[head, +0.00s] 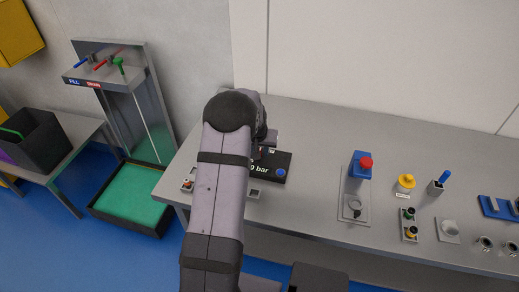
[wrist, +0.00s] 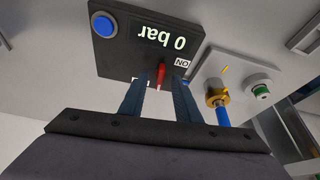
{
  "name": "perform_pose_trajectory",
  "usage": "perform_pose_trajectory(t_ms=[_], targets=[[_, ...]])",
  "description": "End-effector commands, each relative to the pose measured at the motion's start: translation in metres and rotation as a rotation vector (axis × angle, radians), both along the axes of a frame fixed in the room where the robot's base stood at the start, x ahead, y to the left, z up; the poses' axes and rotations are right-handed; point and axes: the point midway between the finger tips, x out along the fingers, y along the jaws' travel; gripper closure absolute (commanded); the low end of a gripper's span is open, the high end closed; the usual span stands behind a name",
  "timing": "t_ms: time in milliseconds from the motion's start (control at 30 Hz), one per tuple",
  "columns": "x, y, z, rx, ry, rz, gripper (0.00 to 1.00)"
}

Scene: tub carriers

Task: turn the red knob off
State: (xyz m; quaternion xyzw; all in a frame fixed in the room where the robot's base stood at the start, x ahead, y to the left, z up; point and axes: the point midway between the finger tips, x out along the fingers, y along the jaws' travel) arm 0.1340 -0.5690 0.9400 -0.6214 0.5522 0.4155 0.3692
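The red knob (wrist: 162,75) sits on a black panel (wrist: 118,60) in the wrist view. The panel has a "0 bar" readout, a blue button (wrist: 103,25) and an "ON" label beside the knob. Another white label is mostly hidden behind a finger. My gripper (wrist: 159,84) is open, its two blue-grey fingers one on each side of the knob, with gaps visible. I cannot tell how deep the fingertips reach. In the head view the panel (head: 284,162) stands on the bench, with my gripper (head: 262,150) over it; the knob is not clear there.
A plate with a brass-and-blue valve (wrist: 217,98) and a green-ended fitting (wrist: 261,90) lies close right of the fingers in the wrist view. The grey bench (head: 320,205) holds a blue stand with a red button (head: 366,162) farther right. Bench between them is clear.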

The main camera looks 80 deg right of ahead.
Motion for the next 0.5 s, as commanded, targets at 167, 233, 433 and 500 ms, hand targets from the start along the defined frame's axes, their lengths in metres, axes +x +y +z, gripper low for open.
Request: perform_pose_trajectory(t_ms=[167,233,433,500], targets=[[0.0002,-0.0029,-0.0073,0.0,0.0,0.0,0.7],[0.0004,-0.0034,-0.0084,-0.001,0.0,0.0,0.7],[0.0004,-0.0036,-0.0089,-0.001,0.0,0.0,0.7],[0.0004,-0.0035,-0.0088,-0.001,0.0,0.0,0.75]])
